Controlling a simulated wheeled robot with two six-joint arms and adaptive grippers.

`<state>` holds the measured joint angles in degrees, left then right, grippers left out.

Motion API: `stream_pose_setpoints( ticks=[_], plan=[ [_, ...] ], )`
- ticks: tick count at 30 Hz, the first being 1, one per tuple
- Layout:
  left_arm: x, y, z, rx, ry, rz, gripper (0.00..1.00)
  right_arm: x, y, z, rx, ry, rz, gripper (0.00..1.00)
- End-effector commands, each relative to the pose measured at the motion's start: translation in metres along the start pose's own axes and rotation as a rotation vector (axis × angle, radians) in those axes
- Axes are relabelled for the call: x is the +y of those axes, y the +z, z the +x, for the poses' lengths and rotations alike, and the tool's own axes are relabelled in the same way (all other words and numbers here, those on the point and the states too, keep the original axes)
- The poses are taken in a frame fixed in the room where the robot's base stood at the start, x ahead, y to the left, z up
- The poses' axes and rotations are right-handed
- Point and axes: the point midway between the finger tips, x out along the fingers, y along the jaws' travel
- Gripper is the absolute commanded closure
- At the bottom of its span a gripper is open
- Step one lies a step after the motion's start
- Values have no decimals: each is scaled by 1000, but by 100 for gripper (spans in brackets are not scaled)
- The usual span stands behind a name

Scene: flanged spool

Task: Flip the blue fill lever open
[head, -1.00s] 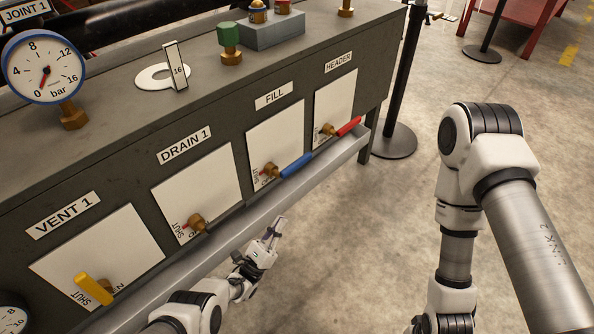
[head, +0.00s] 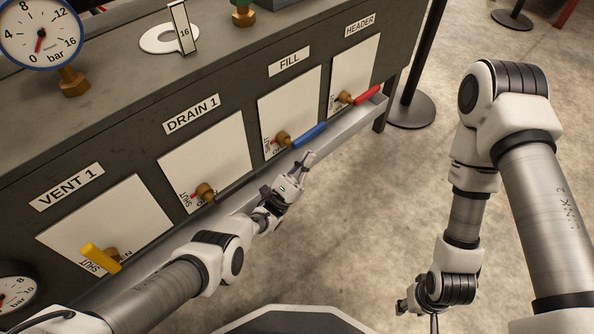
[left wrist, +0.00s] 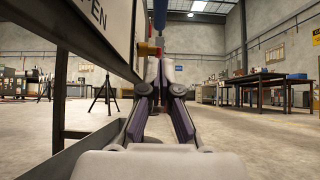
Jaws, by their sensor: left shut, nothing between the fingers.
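The blue fill lever (head: 309,135) sticks out to the right from its brass valve (head: 283,139), at the bottom of the white panel under the FILL label (head: 288,61). In the left wrist view the blue lever (left wrist: 160,14) shows at top centre, beyond and above the fingers. My left gripper (head: 307,158) is shut and empty, just below and in front of the lever, with a small gap seeming to separate them. Its fingers (left wrist: 159,68) close together in the left wrist view. My right gripper (head: 402,307) hangs low at the bottom, its jaws too small to read.
A red lever (head: 367,95) is on the HEADER panel to the right. A yellow lever (head: 100,257) is on VENT 1, and a brass valve (head: 205,192) on DRAIN 1. A grey ledge (head: 236,200) runs below the panels. Open floor lies to the right.

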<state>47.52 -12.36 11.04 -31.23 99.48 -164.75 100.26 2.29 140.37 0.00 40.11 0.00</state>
Motion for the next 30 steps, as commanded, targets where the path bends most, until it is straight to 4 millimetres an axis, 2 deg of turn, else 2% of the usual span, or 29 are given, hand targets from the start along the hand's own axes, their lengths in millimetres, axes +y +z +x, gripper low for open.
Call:
stream_pose_setpoints(
  ticks=[2,4,6,10,23,30],
  plan=[
    [0,1,18,-2,-1,0,100,0,0,-2,0,0,0,60],
    [0,17,35,1,0,0,100,0,0,-25,-1,0,0,60],
    [0,23,41,1,0,0,100,0,0,-35,1,0,0,60],
    [0,29,46,2,0,0,100,0,0,-43,1,0,0,60],
    [1,27,45,1,0,0,100,0,0,-40,0,0,0,60],
    [12,16,52,0,-2,0,100,0,0,-19,0,0,0,60]
  ],
)
